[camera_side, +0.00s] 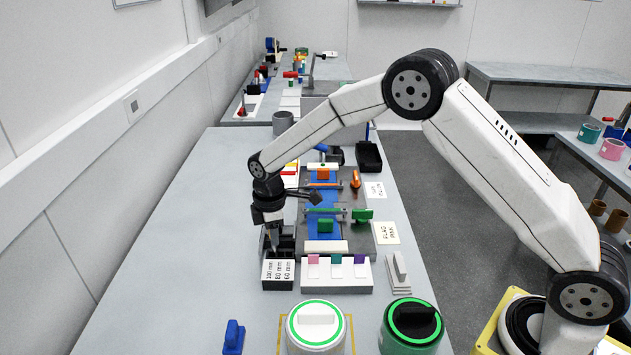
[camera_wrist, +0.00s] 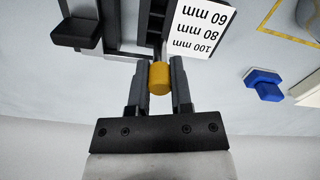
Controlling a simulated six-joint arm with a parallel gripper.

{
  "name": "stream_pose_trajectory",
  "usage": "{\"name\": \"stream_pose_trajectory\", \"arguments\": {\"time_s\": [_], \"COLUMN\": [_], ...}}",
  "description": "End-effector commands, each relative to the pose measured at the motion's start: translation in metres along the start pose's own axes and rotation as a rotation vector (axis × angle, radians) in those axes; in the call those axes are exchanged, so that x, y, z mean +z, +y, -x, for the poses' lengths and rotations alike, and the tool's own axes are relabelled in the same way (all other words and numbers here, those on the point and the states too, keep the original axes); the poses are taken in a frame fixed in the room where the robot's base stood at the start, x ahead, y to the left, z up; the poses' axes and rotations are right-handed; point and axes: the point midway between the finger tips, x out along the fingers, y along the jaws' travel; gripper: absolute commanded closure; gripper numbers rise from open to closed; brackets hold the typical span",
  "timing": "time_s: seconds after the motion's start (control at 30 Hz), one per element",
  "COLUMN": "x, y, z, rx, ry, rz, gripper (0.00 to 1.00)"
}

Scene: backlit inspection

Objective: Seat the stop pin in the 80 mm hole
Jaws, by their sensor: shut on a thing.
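My gripper (camera_side: 272,240) points down at the near left of the bench fixture, over a black box (camera_side: 285,243) behind the label. In the wrist view my gripper (camera_wrist: 158,80) is shut on a yellow cylinder, the stop pin (camera_wrist: 159,79), held between its fingertips. A white label (camera_side: 278,272) reads 100 mm, 80 mm and 60 mm; it also shows in the wrist view (camera_wrist: 203,28). The black box with compartments (camera_wrist: 151,28) is beside the label, just beyond the pin. I cannot make out the 80 mm hole itself, nor whether the pin touches the box.
A fixture with a blue strip (camera_side: 321,228) and green blocks (camera_side: 326,226) lies right of my gripper. A white holder (camera_side: 337,277) with coloured tabs stands in front. Two round canisters (camera_side: 316,328) (camera_side: 411,328) and a blue object (camera_side: 233,337) are nearer. The bench's left side is clear.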

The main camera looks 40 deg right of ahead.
Motion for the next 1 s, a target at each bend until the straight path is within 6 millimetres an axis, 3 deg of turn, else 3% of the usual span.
{"name": "stream_pose_trajectory", "arguments": {"time_s": [0.4,0.7,1.0], "x": [0.025,0.05,0.067], "y": [-0.036,-0.073,-0.098], "z": [0.051,0.07,0.083], "rx": [0.002,0.002,0.001], "ry": [0.001,0.001,0.001], "rz": [0.0,0.0,0.0], "gripper": [1.0,1.0,1.0]}}
